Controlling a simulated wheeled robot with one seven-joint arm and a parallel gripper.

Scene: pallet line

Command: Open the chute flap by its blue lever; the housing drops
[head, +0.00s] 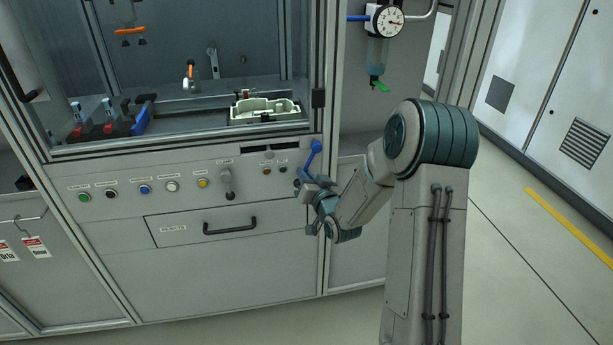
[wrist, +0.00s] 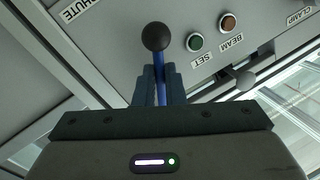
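The blue lever (head: 312,158) sits on the machine's front panel, right of the row of buttons. In the wrist view it is a blue rod with a black ball knob (wrist: 158,37), beside a panel label reading CHUTE. My gripper (wrist: 160,80) has its two fingers close on either side of the rod, just below the knob in that picture, and looks shut on it. In the head view my gripper (head: 303,188) is at the lever's lower end, and its fingers are hard to make out. A pale housing (head: 263,109) rests inside the enclosure. The chute flap cannot be made out.
A drawer with a black handle (head: 230,227) lies below the panel. A gauge (head: 388,20) hangs upper right. A frame post (head: 328,110) stands close by. Floor at right is clear.

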